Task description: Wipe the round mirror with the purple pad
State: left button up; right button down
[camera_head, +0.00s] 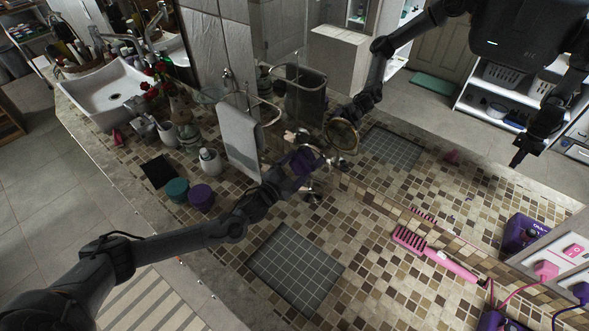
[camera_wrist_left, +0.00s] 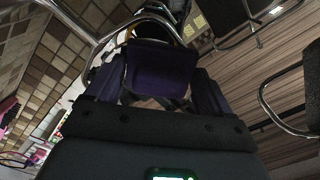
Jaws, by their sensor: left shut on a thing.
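My left gripper (camera_head: 298,166) reaches over the tiled counter and is shut on the purple pad (camera_head: 304,158). The pad fills the space between its fingers in the left wrist view (camera_wrist_left: 160,68). A round, gold-rimmed mirror face (camera_head: 342,135) shows just beyond the gripper, apparently as a reflection in the wall mirror. The round mirror's stand is partly hidden behind my gripper. I cannot tell whether the pad touches the glass. My right gripper shows only as a reflection at the upper right, not directly.
A towel (camera_head: 238,140) hangs on a chrome rack left of the gripper. A teal jar (camera_head: 177,190) and a purple jar (camera_head: 201,198) stand left of my forearm. A dark gridded mat (camera_head: 295,268) and a pink brush (camera_head: 435,252) lie on the counter. The wall mirror bounds the back.

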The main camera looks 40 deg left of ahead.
aim_at(293, 170)
pick_arm(q)
jog(key=shift+d, duration=0.1)
jog(key=shift+s+d+p, duration=0.1)
jog(key=shift+d+p, duration=0.45)
jog(key=shift+d, duration=1.3)
pick_arm(e)
jog(key=shift+a+r, duration=0.1)
jog(key=shift+r, duration=0.5)
pick_arm(q)
jog(key=shift+d, duration=0.1)
pick_arm(e)
jog(key=shift+r, duration=0.1)
pick_arm(q)
jog(key=shift+a, duration=2.05)
pick_arm(e)
jog(key=shift+r, duration=0.1)
pick_arm(q)
jog(key=shift+s+r+p, duration=0.15)
jog(key=shift+s+p, duration=0.25)
jog(key=shift+p, duration=0.35)
jog(key=s+p, duration=0.2)
jog(key=s, duration=0.1)
jog(key=shift+s, duration=0.15)
jog(key=shift+s+p, duration=0.6)
jog(key=shift+s, duration=0.25)
pick_arm(e)
jog(key=shift+r, duration=2.1)
